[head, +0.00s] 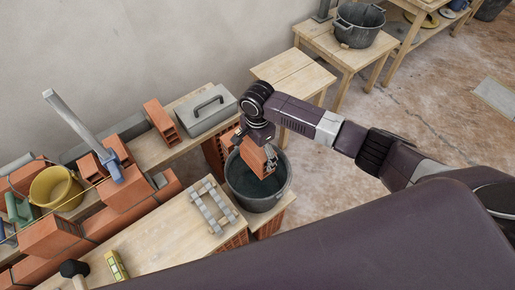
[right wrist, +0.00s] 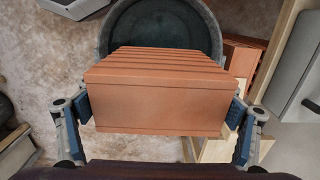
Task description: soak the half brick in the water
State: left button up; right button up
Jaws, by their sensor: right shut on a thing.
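The half brick (head: 252,155), orange-red with a ribbed face, is between the fingers of my right gripper (head: 268,162). In the right wrist view the fingers press on both ends of the half brick (right wrist: 155,103). The brick is over the dark bucket (head: 231,197), and its lower part overlaps the opening. Dark water (head: 262,192) shows inside the bucket. I cannot tell whether the brick touches the water. The bucket (right wrist: 112,38) lies behind the brick in the right wrist view. My left gripper is not in view.
A grey toolbox (head: 206,112) and a loose brick (head: 160,119) stand left of the bucket. A yellow bucket (head: 55,188) is far left. Another dark bucket (head: 358,27) stands on a rear table.

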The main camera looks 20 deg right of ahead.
notch_tip(320, 180, down, 13)
jog(key=b, duration=0.6)
jog(key=shift+f, duration=0.2)
jog(key=shift+w+r, duration=0.1)
jog(key=shift+r, duration=0.05)
dwell(1.1)
notch_tip(320, 180, up, 11)
jog(key=p, duration=1.2)
jog(key=shift+p, duration=0.3)
dwell(0.3)
notch_tip(320, 180, up, 4)
jog(key=p, duration=0.5)
dwell(0.5)
